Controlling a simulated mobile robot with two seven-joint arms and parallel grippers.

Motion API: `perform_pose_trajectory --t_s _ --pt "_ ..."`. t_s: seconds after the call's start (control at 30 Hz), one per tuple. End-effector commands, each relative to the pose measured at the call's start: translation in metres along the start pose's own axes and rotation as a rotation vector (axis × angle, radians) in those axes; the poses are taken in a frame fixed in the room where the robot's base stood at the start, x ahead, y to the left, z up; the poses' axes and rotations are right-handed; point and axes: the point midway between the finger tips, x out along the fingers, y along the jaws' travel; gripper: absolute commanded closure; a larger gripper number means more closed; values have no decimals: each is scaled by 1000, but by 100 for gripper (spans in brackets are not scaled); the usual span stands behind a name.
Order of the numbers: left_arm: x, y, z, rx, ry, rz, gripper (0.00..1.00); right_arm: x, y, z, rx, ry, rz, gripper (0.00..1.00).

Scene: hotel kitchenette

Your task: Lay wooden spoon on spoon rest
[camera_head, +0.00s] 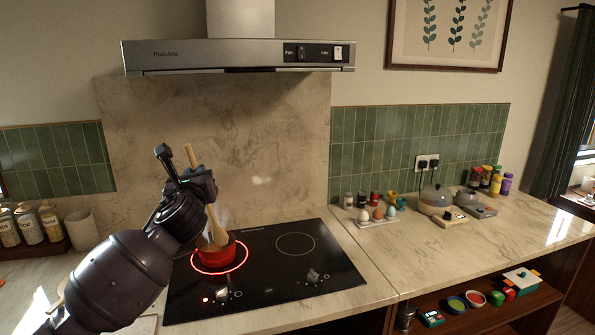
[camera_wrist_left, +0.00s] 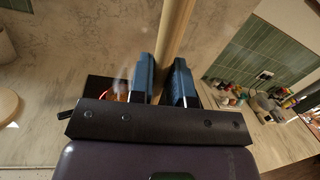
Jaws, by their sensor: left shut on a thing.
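My left gripper (camera_head: 205,186) is shut on the handle of the wooden spoon (camera_head: 215,227). The spoon is tilted, its handle end up and its head down at the red pot (camera_head: 216,256). The head overlaps the pot's opening; I cannot tell how deep it reaches. In the left wrist view the pale handle (camera_wrist_left: 176,30) passes between the two blue-grey fingers (camera_wrist_left: 163,80). I cannot identify the spoon rest with certainty; a round pale object (camera_wrist_left: 6,104) shows at that view's left edge. My right gripper is out of view.
The pot stands on a glowing ring of the black hob (camera_head: 300,275). A steel hood (camera_head: 238,56) hangs above. Jars (camera_head: 30,225) and a white canister (camera_head: 81,230) stand at left. An egg tray (camera_head: 377,218) and several jars stand right of the hob. The right counter front is clear.

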Motion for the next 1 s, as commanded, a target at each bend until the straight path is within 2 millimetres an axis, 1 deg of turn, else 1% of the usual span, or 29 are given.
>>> perform_pose_trajectory --t_s 0.03,0.13,0.27,0.4,0.57,0.7,0.9,1.0 --pt "-11 -4 -3 -1 4 -22 100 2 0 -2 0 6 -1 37" --pt "-34 -10 -12 -5 14 -63 100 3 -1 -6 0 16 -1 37" --pt "-70 -12 -35 -11 25 -111 100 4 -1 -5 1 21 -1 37" --pt "-110 -9 -63 -17 34 -153 100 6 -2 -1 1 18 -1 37" --pt "-153 0 -97 -19 40 -181 100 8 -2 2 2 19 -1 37" --pt "-187 10 -125 -21 42 -190 100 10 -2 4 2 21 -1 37" --pt "-230 30 -167 -18 41 -181 100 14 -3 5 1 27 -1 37" --pt "-245 40 -187 -17 39 -172 100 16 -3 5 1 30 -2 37"
